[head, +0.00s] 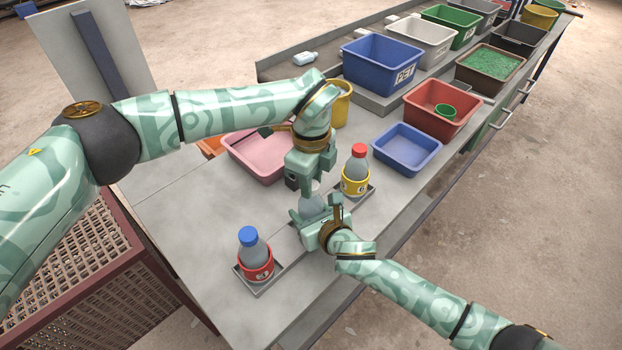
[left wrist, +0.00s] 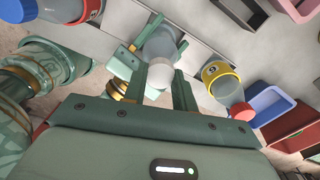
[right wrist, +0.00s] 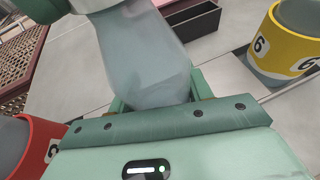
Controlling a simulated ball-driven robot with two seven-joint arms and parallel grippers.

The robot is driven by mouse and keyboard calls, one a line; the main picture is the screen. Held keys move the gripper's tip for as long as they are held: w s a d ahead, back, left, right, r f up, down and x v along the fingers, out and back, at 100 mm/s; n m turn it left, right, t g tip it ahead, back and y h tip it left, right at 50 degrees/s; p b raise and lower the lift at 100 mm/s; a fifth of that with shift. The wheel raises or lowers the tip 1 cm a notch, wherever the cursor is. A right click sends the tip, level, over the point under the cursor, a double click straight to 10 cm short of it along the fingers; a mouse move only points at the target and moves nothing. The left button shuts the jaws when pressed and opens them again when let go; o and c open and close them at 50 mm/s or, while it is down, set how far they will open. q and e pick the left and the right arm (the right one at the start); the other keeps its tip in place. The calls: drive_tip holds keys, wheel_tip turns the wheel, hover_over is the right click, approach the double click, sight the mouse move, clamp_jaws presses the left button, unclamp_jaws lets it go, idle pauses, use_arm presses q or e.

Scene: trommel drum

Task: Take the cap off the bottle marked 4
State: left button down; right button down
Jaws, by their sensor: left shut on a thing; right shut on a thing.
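A grey translucent bottle (head: 312,206) stands between two other bottles; its mark is hidden, so I cannot read a 4. It also shows in the left wrist view (left wrist: 160,46), with a pale cap (left wrist: 160,76), and fills the middle of the right wrist view (right wrist: 147,60). My left gripper (head: 309,188) points down from above and is shut on the pale cap, a finger on each side. My right gripper (head: 317,212) is shut on the bottle's body from the near side, below the left one.
A blue-capped bottle in a red sleeve (head: 257,265) stands left, in a tray. A red-capped bottle in a yellow sleeve (head: 355,184), marked 6, stands close right. A pink tub (head: 240,152) and a blue tub (head: 407,150) lie behind. The front left tabletop is clear.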

use_arm(q)
drive_tip(key=n, duration=0.5)
drive_tip(key=shift+n, duration=0.4)
drive_tip(key=shift+w+a, duration=0.1)
drive_tip(key=shift+r, duration=0.15)
drive_tip(key=shift+r, duration=1)
drive_tip(key=shift+r, duration=2)
use_arm(e)
drive_tip(key=c, duration=0.6)
unclamp_jaws()
drive_tip(key=shift+o, duration=0.2)
